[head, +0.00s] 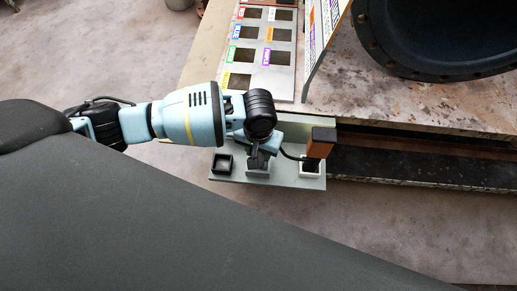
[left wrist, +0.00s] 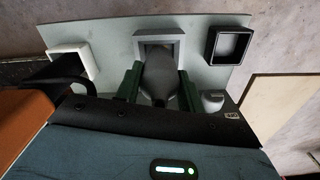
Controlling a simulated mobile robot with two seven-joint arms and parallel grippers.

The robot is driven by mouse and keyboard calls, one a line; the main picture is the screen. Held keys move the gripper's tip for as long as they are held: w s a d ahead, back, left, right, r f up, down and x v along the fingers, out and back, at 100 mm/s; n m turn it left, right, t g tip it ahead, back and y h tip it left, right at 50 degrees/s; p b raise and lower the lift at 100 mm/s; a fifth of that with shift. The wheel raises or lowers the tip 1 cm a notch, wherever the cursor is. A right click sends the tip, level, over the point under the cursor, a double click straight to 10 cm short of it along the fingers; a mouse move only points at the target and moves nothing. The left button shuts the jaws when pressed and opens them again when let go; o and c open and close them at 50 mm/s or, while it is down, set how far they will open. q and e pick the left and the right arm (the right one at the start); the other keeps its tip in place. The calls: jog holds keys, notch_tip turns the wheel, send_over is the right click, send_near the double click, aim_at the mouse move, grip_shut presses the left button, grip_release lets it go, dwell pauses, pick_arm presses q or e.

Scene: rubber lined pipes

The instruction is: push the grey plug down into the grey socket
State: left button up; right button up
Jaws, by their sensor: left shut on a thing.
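The grey socket (head: 258,172) is a square frame in the middle of a grey panel; it also shows in the left wrist view (left wrist: 172,35). My left gripper (head: 262,154) is directly above it. In the left wrist view the gripper's green fingers (left wrist: 159,88) are shut on the tapered dark grey plug (left wrist: 160,72). The fingers and plug hide part of the socket, so I cannot tell whether the plug's tip is inside. My right gripper is not in view.
A black square socket (head: 222,164) sits left of the grey one, and a white socket (head: 310,172) sits right. A brown block (head: 322,139) stands close by the white socket. A board with labelled square openings (head: 266,40) and a large dark pipe (head: 440,35) lie behind.

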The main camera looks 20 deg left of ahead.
pick_arm(q)
jog(key=shift+f, duration=0.85)
jog(key=o, duration=1.1)
jog(key=shift+o, duration=0.2)
